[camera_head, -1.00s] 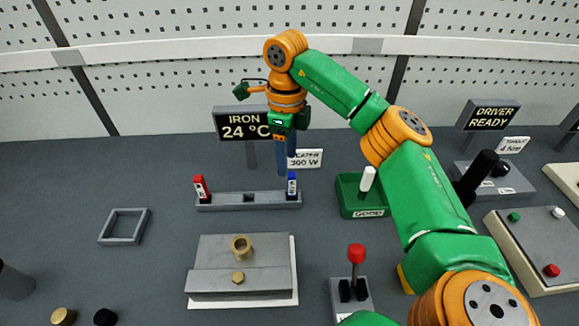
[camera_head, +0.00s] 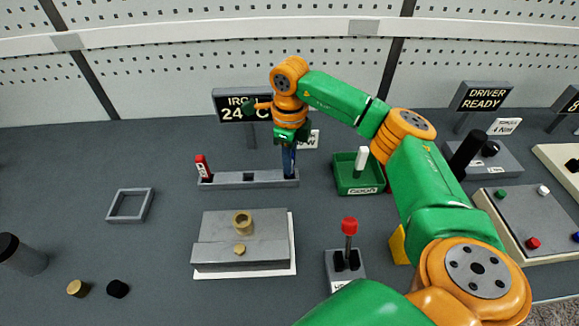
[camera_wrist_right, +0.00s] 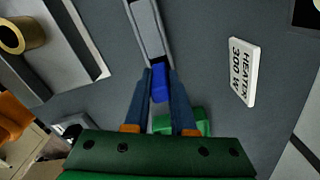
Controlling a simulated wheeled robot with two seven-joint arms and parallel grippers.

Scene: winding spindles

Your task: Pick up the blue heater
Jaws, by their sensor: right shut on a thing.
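The blue heater (camera_wrist_right: 159,84) shows in the right wrist view between the two fingers of my right gripper (camera_wrist_right: 160,80). It is at the end of the grey rack (camera_wrist_right: 147,28). In the head view my right gripper (camera_head: 289,172) points down at the right end of the rack (camera_head: 235,181), and its fingers hide most of the heater. The gripper is shut on the heater. I cannot tell whether the heater is clear of the rack. My left gripper is not in view.
A red heater (camera_head: 203,167) stands at the rack's left end. A green tray (camera_head: 358,180) with a white piece is to the right. An empty square frame (camera_head: 129,205) lies left.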

